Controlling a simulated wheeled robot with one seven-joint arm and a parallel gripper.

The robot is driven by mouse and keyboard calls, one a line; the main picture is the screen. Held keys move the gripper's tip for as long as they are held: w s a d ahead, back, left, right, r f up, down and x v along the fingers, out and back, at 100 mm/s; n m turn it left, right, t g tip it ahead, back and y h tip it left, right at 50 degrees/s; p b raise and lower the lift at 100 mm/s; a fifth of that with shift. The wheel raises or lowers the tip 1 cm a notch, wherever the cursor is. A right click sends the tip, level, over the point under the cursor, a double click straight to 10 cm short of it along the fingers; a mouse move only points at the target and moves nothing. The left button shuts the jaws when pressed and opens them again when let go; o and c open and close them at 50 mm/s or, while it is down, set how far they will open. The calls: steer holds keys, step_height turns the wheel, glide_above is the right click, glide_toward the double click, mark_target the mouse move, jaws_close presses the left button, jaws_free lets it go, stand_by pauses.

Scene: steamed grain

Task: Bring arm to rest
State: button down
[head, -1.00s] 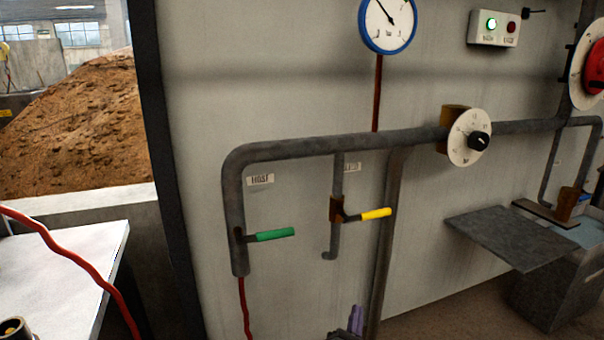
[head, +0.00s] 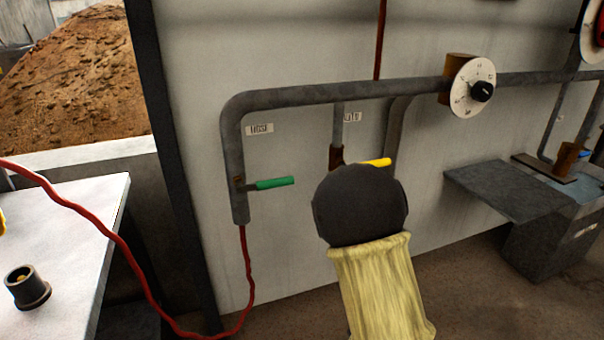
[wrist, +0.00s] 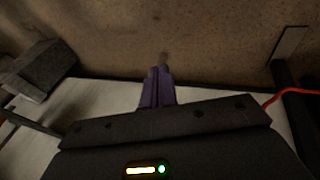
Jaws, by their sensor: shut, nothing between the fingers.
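My gripper (wrist: 157,75) shows in the wrist view as two purple fingers pressed together, with nothing seen between them. It points towards the brown floor, with a pale wall surface behind it. A small greyish spot shows just beyond the fingertips; I cannot tell what it is. In the head view, part of my arm with a dark rounded joint and a yellow sleeve rises in front of the wall and partly covers the yellow valve handle (head: 376,162). The gripper itself is hidden or out of that view.
A green valve handle (head: 275,183) and a grey pipe (head: 330,95) with a white dial (head: 468,100) are on the wall. A red hose (head: 110,232) crosses to a white table (head: 70,245) holding a dark fitting (head: 28,290). A grey shelf (head: 505,190) juts out at right.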

steer(key=s+a+r+m+g+y+p, duration=0.1)
steer(key=s+r+m+y, duration=0.1)
steer(key=s+r, duration=0.35)
steer(key=s+a+r+m+y, duration=0.1)
steer(key=s+a+r+m, duration=0.15)
steer(key=r, duration=0.65)
step_height(320, 180, up, 36)
steer(key=d+p, duration=0.1)
steer(key=p, duration=3.5)
steer(key=shift+r+p, duration=0.25)
steer(key=shift+p, duration=0.15)
steer(key=shift+w, duration=0.1)
steer(key=shift+w, duration=0.1)
